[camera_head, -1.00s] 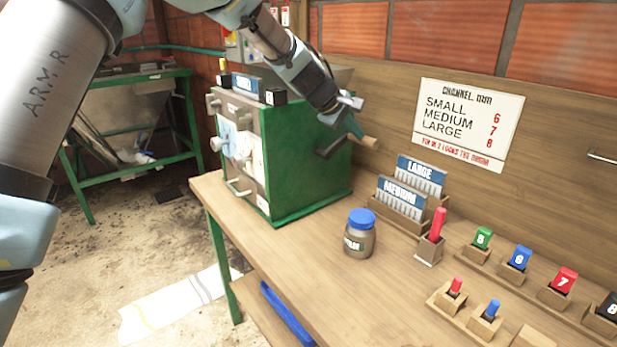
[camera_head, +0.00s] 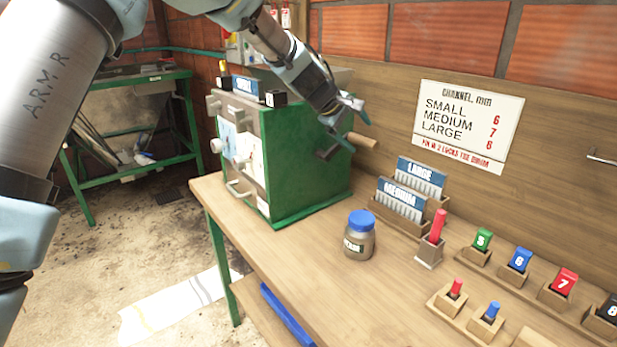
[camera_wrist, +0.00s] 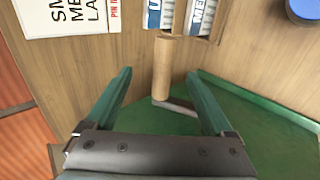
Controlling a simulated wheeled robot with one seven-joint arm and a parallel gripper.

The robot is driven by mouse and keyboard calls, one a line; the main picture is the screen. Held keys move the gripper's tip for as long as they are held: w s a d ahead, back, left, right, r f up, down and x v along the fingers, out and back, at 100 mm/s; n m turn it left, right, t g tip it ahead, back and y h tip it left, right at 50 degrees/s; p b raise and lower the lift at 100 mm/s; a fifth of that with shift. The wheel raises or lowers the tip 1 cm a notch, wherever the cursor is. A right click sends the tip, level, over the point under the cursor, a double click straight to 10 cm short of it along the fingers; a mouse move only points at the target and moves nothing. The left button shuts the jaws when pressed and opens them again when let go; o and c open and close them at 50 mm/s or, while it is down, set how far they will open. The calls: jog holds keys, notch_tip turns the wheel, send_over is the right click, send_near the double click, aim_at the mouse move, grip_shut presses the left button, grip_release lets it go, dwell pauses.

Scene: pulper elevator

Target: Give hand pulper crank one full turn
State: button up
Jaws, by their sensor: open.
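The hand pulper (camera_head: 300,165) is a green box with a grey front, standing at the left end of the wooden bench. Its crank has a wooden handle (camera_head: 362,141) sticking out from the right side on a dark arm. In the wrist view the wooden crank handle (camera_wrist: 162,68) stands between and beyond the fingers, with its metal arm (camera_wrist: 178,106) at its base. My gripper (camera_head: 350,125) is open at the pulper's right side, close to the handle. In the wrist view my gripper's green fingers (camera_wrist: 160,92) are spread apart with a gap on both sides of the handle.
A jar with a blue lid (camera_head: 360,236) stands on the bench (camera_head: 300,262). Card holders labelled LARGE (camera_head: 421,176) and MEDIUM (camera_head: 400,198) and a red-handled tool (camera_head: 437,225) stand right of the pulper. Numbered blocks sit further right. A sign (camera_head: 467,122) hangs on the back board.

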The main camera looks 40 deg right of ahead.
jog(key=v, duration=1)
dwell(0.4)
dwell(0.4)
